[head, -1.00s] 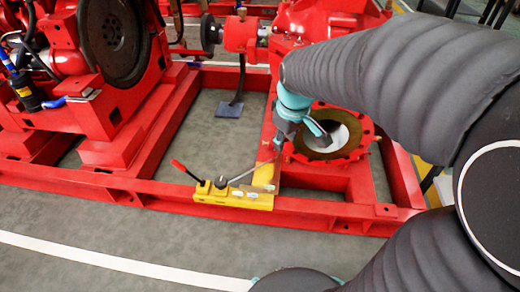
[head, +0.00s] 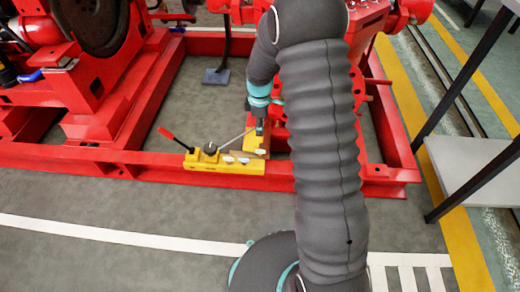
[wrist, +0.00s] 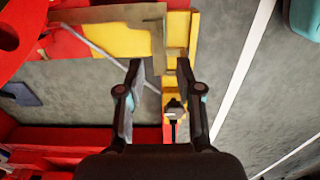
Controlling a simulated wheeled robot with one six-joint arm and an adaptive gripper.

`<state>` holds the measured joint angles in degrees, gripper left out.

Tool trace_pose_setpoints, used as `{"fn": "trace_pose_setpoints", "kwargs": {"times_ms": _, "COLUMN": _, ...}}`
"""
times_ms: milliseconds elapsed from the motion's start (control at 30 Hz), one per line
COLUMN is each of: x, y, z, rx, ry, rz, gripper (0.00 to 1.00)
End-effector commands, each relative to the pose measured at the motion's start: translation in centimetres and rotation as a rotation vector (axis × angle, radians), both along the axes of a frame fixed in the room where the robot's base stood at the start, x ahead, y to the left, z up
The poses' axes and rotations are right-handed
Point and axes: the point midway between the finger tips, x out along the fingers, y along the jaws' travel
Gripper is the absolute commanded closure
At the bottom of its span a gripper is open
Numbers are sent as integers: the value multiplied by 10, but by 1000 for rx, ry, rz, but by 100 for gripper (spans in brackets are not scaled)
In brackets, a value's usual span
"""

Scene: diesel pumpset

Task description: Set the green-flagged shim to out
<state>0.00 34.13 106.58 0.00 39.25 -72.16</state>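No green flag or green-flagged shim can be made out in either view. A yellow fixture (head: 212,167) sits on the red frame's front rail. It carries a black knob (head: 210,149), a red-handled lever (head: 168,134), a thin grey rod and small pale pieces on top. A small dark part (wrist: 174,108) shows between the fingers.
The red pumpset frame (head: 110,163) surrounds the fixture, with a large dark flywheel (head: 100,25) at the back left. A grey table (head: 470,168) with dark legs stands at right.

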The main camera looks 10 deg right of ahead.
Motion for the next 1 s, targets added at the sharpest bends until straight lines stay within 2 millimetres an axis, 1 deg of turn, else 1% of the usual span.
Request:
{"fn": "trace_pose_setpoints", "kwargs": {"times_ms": 400, "x": -2, "y": 0, "z": -74, "rx": 0, "ry": 5, "rz": -2, "gripper": 65}}
{"fn": "trace_pose_setpoints", "kwargs": {"times_ms": 600, "x": -2, "y": 0, "z": -106, "rx": 0, "ry": 4, "rz": -2, "gripper": 65}}
{"fn": "trace_pose_setpoints", "kwargs": {"times_ms": 700, "x": -1, "y": 0, "z": -118, "rx": 0, "ry": 2, "rz": -3, "gripper": 65}}
{"fn": "trace_pose_setpoints", "kwargs": {"times_ms": 800, "x": -1, "y": 0, "z": -125, "rx": -1, "ry": 1, "rz": -3, "gripper": 65}}
{"fn": "trace_pose_setpoints", "kwargs": {"times_ms": 1000, "x": -1, "y": 0, "z": -130, "rx": 0, "ry": 0, "rz": -3, "gripper": 65}}
